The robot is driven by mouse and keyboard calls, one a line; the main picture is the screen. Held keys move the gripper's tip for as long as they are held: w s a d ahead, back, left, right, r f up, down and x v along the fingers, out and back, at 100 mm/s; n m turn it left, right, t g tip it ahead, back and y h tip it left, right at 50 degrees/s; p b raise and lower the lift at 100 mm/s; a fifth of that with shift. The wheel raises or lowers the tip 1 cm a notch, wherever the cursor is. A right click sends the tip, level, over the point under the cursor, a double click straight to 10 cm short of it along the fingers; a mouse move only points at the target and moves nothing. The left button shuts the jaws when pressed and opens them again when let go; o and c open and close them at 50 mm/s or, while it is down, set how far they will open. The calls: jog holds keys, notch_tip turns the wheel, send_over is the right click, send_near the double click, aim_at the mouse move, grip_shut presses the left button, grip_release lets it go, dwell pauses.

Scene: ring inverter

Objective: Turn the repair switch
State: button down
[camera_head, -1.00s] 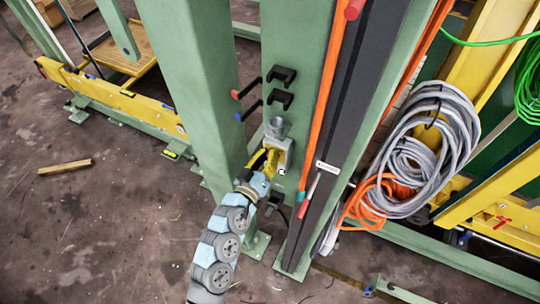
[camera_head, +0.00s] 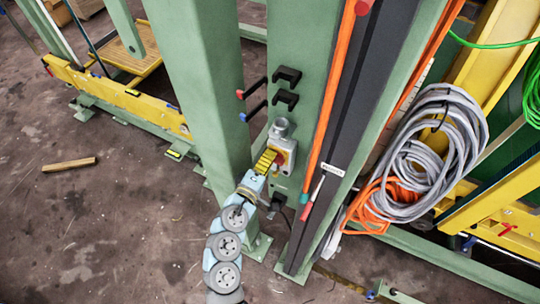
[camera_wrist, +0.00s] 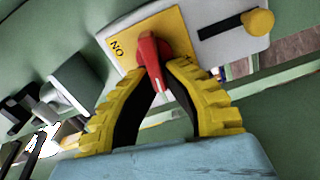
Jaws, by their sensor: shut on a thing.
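The repair switch is a red handle (camera_wrist: 152,62) on a yellow plate (camera_wrist: 120,48) marked "NO" or "ON", on a light grey box (camera_wrist: 221,18). In the head view the grey switch box (camera_head: 291,147) is mounted on the green post, and a bit of the red switch (camera_head: 281,158) shows beside my fingers. My gripper (camera_wrist: 153,72) has yellow ridged fingers with dark inner pads. Their tips are closed around the red handle, one on each side. In the head view my gripper (camera_head: 273,156) reaches the box from below left. The fingers partly hide the plate and handle.
Black brackets (camera_head: 287,76) and red- and blue-tipped pegs (camera_head: 254,88) stick out above and left of the box. An orange strip (camera_head: 332,95) and dark rail run at right. Coiled grey cables (camera_head: 432,145) hang farther right. The floor at left is mostly open.

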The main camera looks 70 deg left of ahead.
jog(key=shift+f+n, duration=0.25)
jog(key=shift+n, duration=0.65)
jog(key=c, duration=1.1)
grip_release()
jog(key=shift+v, duration=5.95)
